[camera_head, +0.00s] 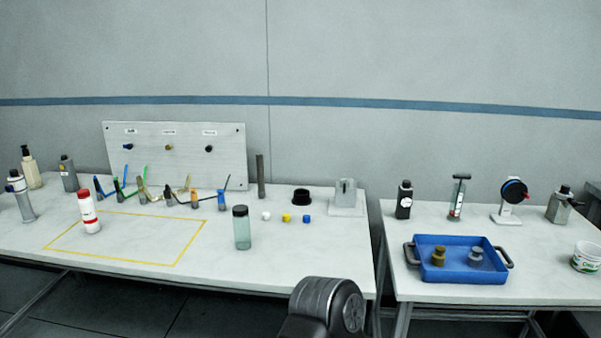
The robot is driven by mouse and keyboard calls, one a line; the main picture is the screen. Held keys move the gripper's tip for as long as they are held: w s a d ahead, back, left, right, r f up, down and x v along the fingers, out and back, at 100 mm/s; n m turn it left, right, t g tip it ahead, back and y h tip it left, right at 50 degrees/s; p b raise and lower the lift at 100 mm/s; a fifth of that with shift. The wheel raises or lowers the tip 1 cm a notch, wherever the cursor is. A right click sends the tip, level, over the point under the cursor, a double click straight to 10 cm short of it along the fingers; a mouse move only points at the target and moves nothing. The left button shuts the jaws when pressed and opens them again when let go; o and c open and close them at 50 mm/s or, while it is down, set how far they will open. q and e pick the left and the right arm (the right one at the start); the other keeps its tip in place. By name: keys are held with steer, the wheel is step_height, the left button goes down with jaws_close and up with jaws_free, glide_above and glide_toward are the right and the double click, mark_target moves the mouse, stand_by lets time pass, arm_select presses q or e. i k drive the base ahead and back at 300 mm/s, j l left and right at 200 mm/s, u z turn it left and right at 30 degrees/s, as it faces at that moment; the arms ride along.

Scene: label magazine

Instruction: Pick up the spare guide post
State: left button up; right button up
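A dark grey upright post (260,176), which looks like the guide post, stands near the back of the left table, just right of the white panel. It stands upright and nothing touches it. Neither of my grippers shows in the head view. A dark rounded link of my own arm shows at the bottom centre, in front of the table edge.
The left table (300,262) holds a white panel (180,155), several coloured-handled tools, a red-capped bottle (89,214), a clear jar (241,230), small cubes, a black ring (301,197) and a grey block (346,195). A blue tray (455,274) sits on the right table.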

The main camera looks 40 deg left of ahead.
mark_target(259, 157)
steer(key=u, duration=1.7)
steer(key=i+j, duration=0.2)
steer(key=j, duration=0.2)
steer(key=i+j, duration=0.2)
steer(key=j, duration=0.2)
steer(key=i+j, duration=0.25)
steer(key=j, duration=0.15)
steer(key=i+j+z, duration=0.1)
steer(key=j, duration=0.3)
steer(key=z, duration=1.7)
steer(key=i+j, duration=0.05)
